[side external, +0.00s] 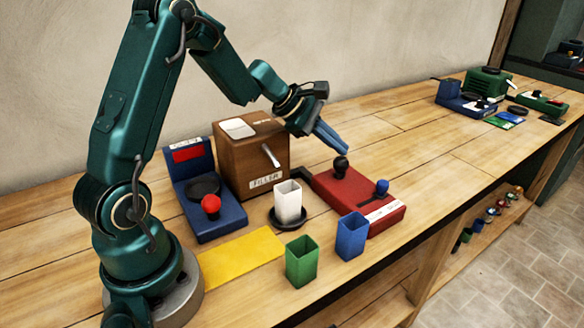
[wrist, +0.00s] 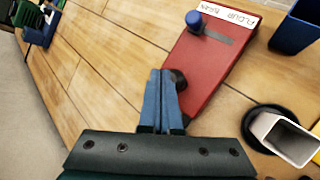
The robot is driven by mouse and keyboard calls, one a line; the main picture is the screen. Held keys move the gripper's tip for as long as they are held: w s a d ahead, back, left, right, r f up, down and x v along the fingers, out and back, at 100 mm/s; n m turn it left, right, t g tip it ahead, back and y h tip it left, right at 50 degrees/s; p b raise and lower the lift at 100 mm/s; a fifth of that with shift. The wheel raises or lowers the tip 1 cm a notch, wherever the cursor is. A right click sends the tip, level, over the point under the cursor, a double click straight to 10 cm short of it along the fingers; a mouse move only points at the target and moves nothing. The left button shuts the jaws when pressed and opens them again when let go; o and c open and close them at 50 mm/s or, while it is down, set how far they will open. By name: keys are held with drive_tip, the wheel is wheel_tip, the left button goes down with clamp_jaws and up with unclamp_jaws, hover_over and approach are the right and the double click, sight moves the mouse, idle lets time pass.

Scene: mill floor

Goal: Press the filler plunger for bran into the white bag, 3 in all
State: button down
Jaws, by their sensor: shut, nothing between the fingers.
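The white bag (side external: 288,203) stands upright and open-topped on a round dark dish (side external: 287,218) in front of the wooden filler box (side external: 246,158), which is labelled FILLER. It also shows in the wrist view (wrist: 282,138). The red block (side external: 350,200) beside it carries a black knob (side external: 340,164) and a blue knob (side external: 382,187). Its white label (wrist: 230,13) seems to read FLOUR BRAN. My gripper (side external: 345,149) is shut and empty, with its blue fingertips just above the black knob. In the wrist view the fingers (wrist: 160,73) partly cover that knob; I cannot tell whether they touch.
A green container (side external: 301,262) and a blue container (side external: 351,237) stand near the front edge. A yellow mat (side external: 240,257) and a blue device (side external: 215,220) with a red knob lie left. Machines (side external: 488,84) stand far right; the bench between is clear.

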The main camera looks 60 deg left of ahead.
sight(336, 159)
drive_tip(key=shift+f, duration=1)
idle(0.8)
drive_tip(key=shift+r, duration=1.4)
drive_tip(key=shift+r, duration=2.55)
idle(0.3)
wheel_tip(336, 159, up, 4)
drive_tip(key=shift+f, duration=0.1)
idle(0.4)
